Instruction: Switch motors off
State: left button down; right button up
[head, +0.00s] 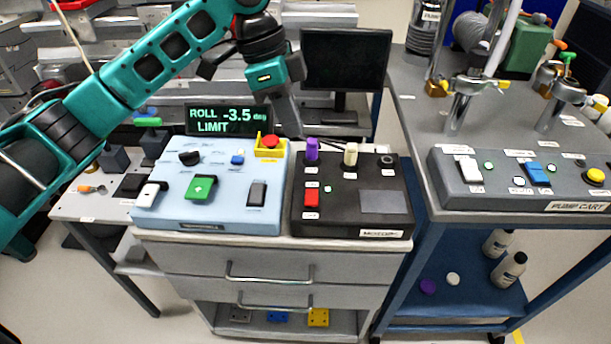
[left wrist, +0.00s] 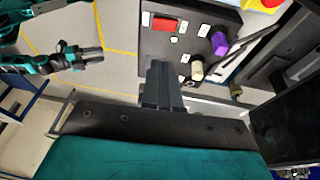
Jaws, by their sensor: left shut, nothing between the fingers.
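The dark box labelled MOTORS (head: 340,222) sits on the cabinet top, right of a light-blue panel. It carries a red rocker switch (head: 312,195), a small green lamp (head: 327,188), a purple knob (head: 312,150), a cream knob (head: 350,155) and a black knob (head: 387,160). My left gripper (head: 298,130) is shut and empty above the box's back left edge. In the left wrist view its fingers (left wrist: 160,72) point toward the box, with the red rocker (left wrist: 165,20) beyond the tips. My right gripper (left wrist: 92,55) shows there at the left, its jaws unclear.
The light-blue panel (head: 220,215) has a green button (head: 199,188) and a red button on a yellow block (head: 270,142). A display (head: 228,118) reads ROLL -3.5 deg LIMIT. A monitor (head: 345,62) stands behind. The pump cart panel (head: 520,195) is at the right.

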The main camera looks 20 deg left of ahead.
pick_arm(q)
jog(key=b, duration=0.2)
send_near(313, 200)
jog(key=x, duration=0.5)
jog(key=shift+w+d, duration=0.1)
jog(key=shift+w, duration=0.1)
jog(key=shift+s+f, duration=0.15)
jog(key=shift+f, duration=0.4)
pick_arm(e)
jog(key=shift+w+a+f, duration=0.25)
jog(key=shift+a+f, duration=0.2)
jog(key=shift+f, duration=0.05)
jog(key=shift+r+y, duration=0.1)
jog(key=shift+y, duration=0.2)
